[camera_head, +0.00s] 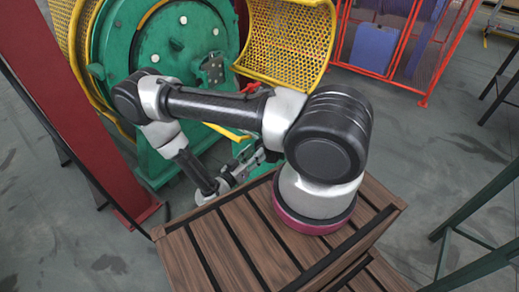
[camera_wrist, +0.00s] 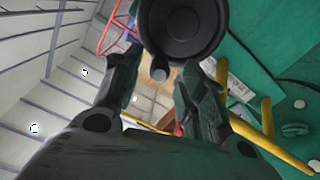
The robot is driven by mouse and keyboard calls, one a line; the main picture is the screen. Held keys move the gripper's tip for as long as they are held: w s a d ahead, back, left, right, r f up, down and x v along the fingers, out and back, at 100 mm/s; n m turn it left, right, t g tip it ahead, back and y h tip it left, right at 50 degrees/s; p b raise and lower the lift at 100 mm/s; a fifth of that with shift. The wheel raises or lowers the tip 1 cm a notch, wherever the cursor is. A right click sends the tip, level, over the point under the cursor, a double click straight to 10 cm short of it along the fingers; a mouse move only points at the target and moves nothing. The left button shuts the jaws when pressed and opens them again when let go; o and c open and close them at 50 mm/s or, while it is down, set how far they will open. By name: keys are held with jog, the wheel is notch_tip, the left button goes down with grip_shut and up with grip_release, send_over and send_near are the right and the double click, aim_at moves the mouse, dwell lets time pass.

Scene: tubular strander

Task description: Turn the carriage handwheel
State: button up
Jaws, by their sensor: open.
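A dark round dished wheel (camera_wrist: 183,25), which looks like the handwheel, is cut off by the top edge of the wrist view. A small rounded peg (camera_wrist: 160,70) shows at its lower rim. My gripper (camera_wrist: 160,62) is open, with one finger on each side of the peg in the picture. I cannot tell whether either finger touches it. In the head view my gripper (camera_head: 260,157) is low beside the green machine, partly behind my own arm. I cannot make out the handwheel there.
The green machine (camera_head: 118,40) with its large round disc stands at the back left. Yellow mesh guards (camera_head: 290,45) flank it, and a red post (camera_head: 80,100) stands at the left. An orange fence (camera_head: 385,75) is behind. Grey floor (camera_head: 440,140) is open at the right.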

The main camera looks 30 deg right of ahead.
jog(key=shift+x, duration=2.15)
jog(key=shift+c, duration=0.2)
grip_shut()
